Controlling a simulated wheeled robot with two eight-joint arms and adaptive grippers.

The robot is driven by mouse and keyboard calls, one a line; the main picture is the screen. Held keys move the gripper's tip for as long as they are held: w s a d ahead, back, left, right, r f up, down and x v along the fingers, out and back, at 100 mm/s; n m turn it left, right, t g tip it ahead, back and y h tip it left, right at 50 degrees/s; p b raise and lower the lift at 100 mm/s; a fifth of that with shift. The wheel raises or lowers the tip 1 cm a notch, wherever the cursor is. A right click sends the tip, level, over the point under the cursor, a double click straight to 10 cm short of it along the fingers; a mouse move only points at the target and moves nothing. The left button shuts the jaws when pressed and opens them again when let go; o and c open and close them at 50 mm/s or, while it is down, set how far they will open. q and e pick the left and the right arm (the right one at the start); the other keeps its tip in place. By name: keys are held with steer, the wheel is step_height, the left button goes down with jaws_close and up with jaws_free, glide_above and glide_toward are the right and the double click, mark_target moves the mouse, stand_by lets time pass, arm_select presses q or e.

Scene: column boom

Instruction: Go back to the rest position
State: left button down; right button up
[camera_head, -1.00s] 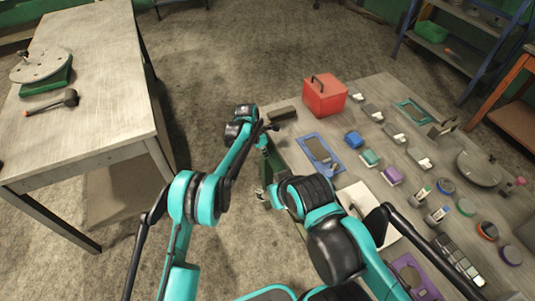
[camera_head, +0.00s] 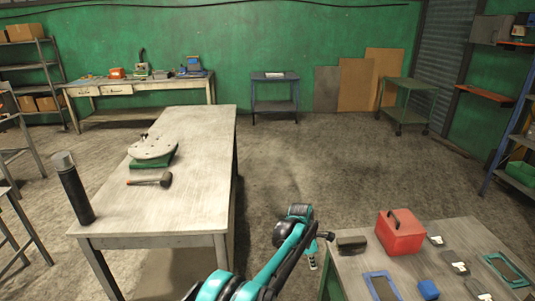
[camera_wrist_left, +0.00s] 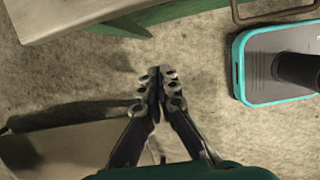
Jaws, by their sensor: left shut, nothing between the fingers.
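My left arm comes up from the bottom of the head view. Its gripper (camera_head: 312,262) hangs pointing down beside the left edge of the right-hand worktable (camera_head: 350,262). In the left wrist view the gripper's two fingers (camera_wrist_left: 158,80) are shut with tips together. Nothing is between them, and bare floor lies below. My right arm and gripper are outside both current views.
The right-hand worktable holds a red box (camera_head: 400,232), a blue frame (camera_head: 381,286) and small parts. A long table (camera_head: 200,180) on the left carries a round disc (camera_head: 153,147) and a mallet (camera_head: 150,180). Open floor (camera_head: 290,165) lies between and beyond them.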

arm_select(q)
steer(key=s+a+r+m+t, duration=0.2)
steer(key=s+a+r+m, duration=0.2)
steer(key=a+r, duration=0.6)
steer(key=s+a+r+m+t, duration=0.1)
steer(key=s+a+r+m, duration=0.35)
steer(key=a+r, duration=0.6)
steer(key=s+a+f+m+t+y, duration=0.1)
steer(key=s+a+m, duration=0.3)
steer(key=s+a, duration=0.4)
steer(key=s+a+f+m+t+y, duration=0.1)
steer(key=s+a+f+m+t, duration=0.2)
steer(key=s+a, duration=0.6)
steer(key=s+f+m, duration=0.1)
steer(key=s+m, duration=0.1)
steer(key=s, duration=0.3)
steer(key=shift+s+a+f+y, duration=0.15)
steer(key=shift+a+y, duration=0.15)
steer(key=shift+y, duration=0.1)
steer(key=shift+m, duration=0.25)
